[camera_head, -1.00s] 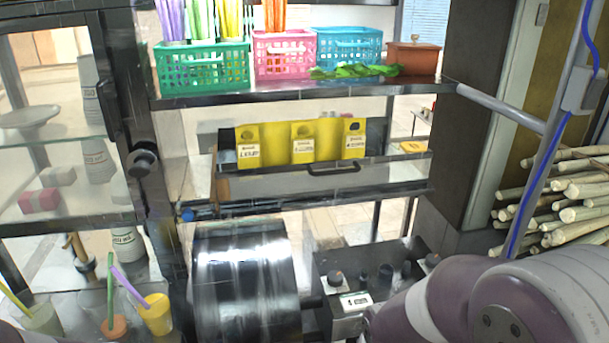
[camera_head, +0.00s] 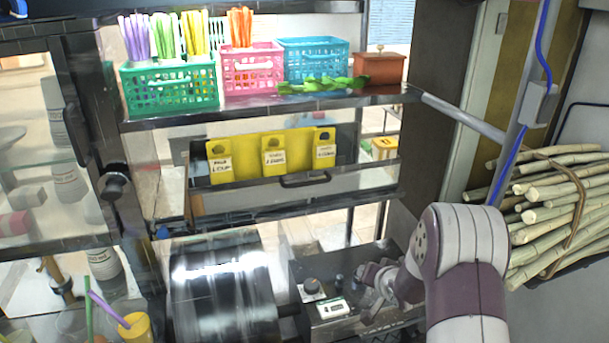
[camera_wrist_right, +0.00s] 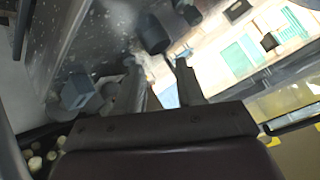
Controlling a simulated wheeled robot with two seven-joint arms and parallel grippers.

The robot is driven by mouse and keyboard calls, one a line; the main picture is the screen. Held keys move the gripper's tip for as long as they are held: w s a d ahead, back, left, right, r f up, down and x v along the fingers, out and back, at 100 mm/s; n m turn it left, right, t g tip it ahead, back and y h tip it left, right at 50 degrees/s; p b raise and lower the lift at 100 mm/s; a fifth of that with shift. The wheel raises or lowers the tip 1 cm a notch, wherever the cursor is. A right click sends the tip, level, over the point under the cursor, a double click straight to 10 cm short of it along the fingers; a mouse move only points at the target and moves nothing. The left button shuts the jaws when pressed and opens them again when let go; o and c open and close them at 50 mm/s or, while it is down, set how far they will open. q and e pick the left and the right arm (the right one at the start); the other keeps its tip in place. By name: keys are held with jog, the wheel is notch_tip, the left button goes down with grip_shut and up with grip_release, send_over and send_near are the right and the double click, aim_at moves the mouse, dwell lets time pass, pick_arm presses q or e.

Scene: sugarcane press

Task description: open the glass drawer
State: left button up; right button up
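The glass drawer (camera_head: 355,182) sits under the shelf in the middle of the head view. It has a clear front, a dark bar handle (camera_head: 305,180) and yellow hanging tags (camera_head: 272,154) with white labels. My right gripper (camera_head: 375,302) is below and right of the handle, low over the control box, apart from the drawer. In the right wrist view its two fingers (camera_wrist_right: 163,82) stand apart with nothing between them. A dark bar with yellow patches shows at that view's right edge; I cannot tell if it is the drawer. My left gripper is not in view.
The control box (camera_head: 335,310) with knobs and the shiny roller (camera_head: 222,290) stand below the drawer. Baskets (camera_head: 250,70) and a brown box (camera_head: 380,68) fill the shelf (camera_head: 270,103) above. A sugarcane bundle (camera_head: 560,205) and a metal post are at right.

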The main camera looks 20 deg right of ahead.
jog(key=w+r+m+t+y, duration=0.2)
jog(key=w+r+t, duration=0.2)
jog(key=w+r, duration=0.1)
jog(key=m+t+y, duration=0.3)
jog(key=t+y, duration=0.1)
jog(key=y, duration=0.3)
send_near(307, 183)
jog(key=p+x, duration=0.4)
jog(key=x, duration=0.5)
jog(key=shift+w, duration=0.15)
jog(key=shift+w+a, duration=0.1)
jog(key=shift+w, duration=0.45)
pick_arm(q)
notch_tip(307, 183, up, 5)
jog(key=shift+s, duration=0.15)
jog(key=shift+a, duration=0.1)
pick_arm(e)
grip_shut()
